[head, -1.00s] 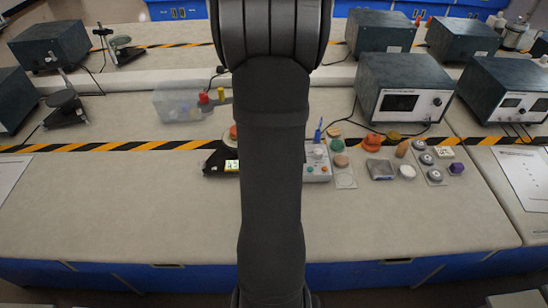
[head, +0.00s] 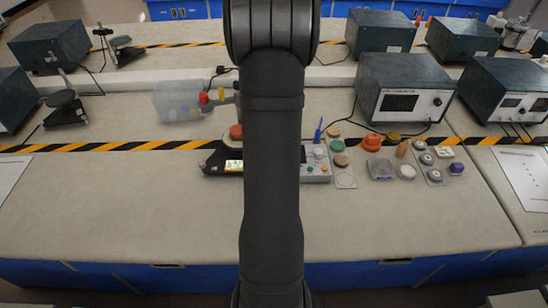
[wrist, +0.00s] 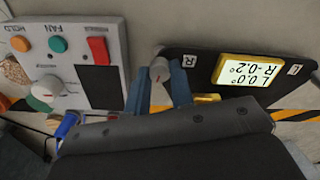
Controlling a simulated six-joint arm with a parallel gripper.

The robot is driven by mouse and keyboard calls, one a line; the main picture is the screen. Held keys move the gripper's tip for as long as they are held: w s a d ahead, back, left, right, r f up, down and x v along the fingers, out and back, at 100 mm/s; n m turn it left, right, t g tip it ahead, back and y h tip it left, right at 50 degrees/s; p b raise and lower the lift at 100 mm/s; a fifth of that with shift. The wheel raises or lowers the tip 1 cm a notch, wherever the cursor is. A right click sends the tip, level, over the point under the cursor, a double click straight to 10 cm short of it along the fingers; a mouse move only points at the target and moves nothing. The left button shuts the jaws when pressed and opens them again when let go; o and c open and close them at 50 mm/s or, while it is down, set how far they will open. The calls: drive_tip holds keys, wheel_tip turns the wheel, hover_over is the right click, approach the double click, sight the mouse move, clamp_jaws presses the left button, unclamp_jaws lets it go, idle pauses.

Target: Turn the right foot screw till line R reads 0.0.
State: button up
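The levelling base is a black plate (wrist: 215,72) with a lit yellow-framed display (wrist: 248,70), upside down in the wrist view, reading L 0.0° and R -0.2°. In the head view my arm hides the gripper and this screw, while the display (head: 234,166) shows left of the arm, too small to read.
Several discs and small parts, including an orange one (head: 372,142), lie to the right. The front of the bench (head: 130,220) is clear.

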clamp_jaws()
drive_tip(key=shift+m, duration=0.3)
drive_tip(key=m, duration=1.1)
idle(0.5)
drive_tip(key=o, duration=0.8)
unclamp_jaws()
